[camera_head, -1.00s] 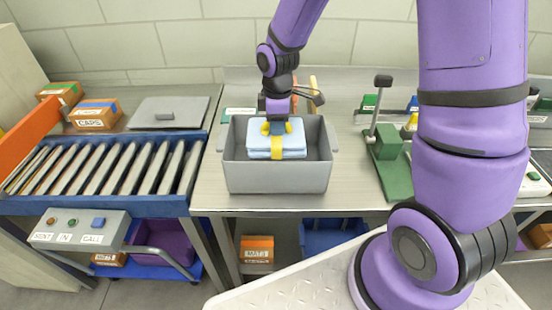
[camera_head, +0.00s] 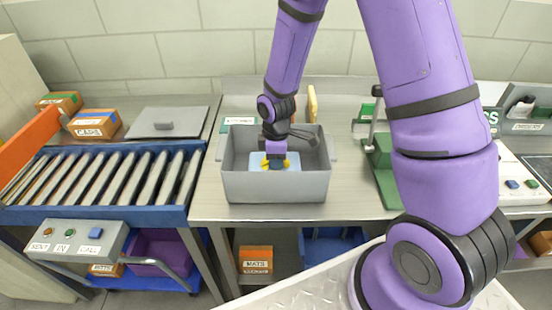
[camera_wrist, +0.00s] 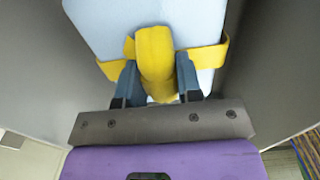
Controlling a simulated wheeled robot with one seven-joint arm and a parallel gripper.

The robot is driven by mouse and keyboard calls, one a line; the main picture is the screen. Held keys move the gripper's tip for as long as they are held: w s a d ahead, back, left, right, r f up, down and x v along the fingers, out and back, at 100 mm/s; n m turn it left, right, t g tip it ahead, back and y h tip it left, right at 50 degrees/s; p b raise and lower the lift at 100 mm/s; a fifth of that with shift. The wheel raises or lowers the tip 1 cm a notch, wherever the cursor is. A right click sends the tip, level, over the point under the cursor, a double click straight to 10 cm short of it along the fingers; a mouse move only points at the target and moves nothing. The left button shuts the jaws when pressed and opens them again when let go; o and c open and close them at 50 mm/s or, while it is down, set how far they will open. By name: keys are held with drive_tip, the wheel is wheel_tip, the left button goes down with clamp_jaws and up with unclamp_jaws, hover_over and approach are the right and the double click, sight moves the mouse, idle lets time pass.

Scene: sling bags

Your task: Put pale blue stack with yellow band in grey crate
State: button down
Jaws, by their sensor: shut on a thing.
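The grey crate (camera_head: 275,187) stands on the metal table, its open top facing up. The pale blue stack (camera_head: 258,160) is down inside the crate, mostly hidden by the crate's front wall and my gripper. In the wrist view the pale blue stack (camera_wrist: 100,25) has a yellow band (camera_wrist: 205,57) around it, with a raised yellow loop (camera_wrist: 155,60) in the middle. My gripper (camera_head: 275,163) reaches down into the crate. In the wrist view my gripper (camera_wrist: 155,85) has its fingers on both sides of the yellow loop, shut on it. Whether the stack touches the crate floor is hidden.
A roller conveyor (camera_head: 100,175) with a button panel (camera_head: 75,243) is on the left. A grey lid (camera_head: 168,122) lies behind it near cardboard boxes (camera_head: 95,124). A green device with a lever (camera_head: 383,155) stands right of the crate. Table between them is clear.

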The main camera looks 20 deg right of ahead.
drive_tip(key=shift+f, duration=0.15)
drive_tip(key=c, duration=0.8)
unclamp_jaws()
drive_tip(key=s+d+r+m+t, duration=0.1)
drive_tip(key=s+d+r+m, duration=0.2)
drive_tip(key=r, duration=1.1)
drive_tip(key=s+d+r+m+t, duration=0.1)
drive_tip(key=s+r+m+t, duration=0.3)
drive_tip(key=r, duration=1)
drive_tip(key=s+d+r+m, duration=0.1)
drive_tip(key=s+r+m, duration=0.1)
drive_tip(key=s, duration=0.3)
drive_tip(key=s+d+r+m, duration=0.1)
drive_tip(key=s+r+m, duration=0.1)
drive_tip(key=s, duration=0.3)
drive_tip(key=s+d+r+m, duration=0.1)
drive_tip(key=s+r+m, duration=0.1)
drive_tip(key=s+r, duration=0.2)
drive_tip(key=shift+s+m, duration=0.3)
drive_tip(key=shift+s, duration=0.7)
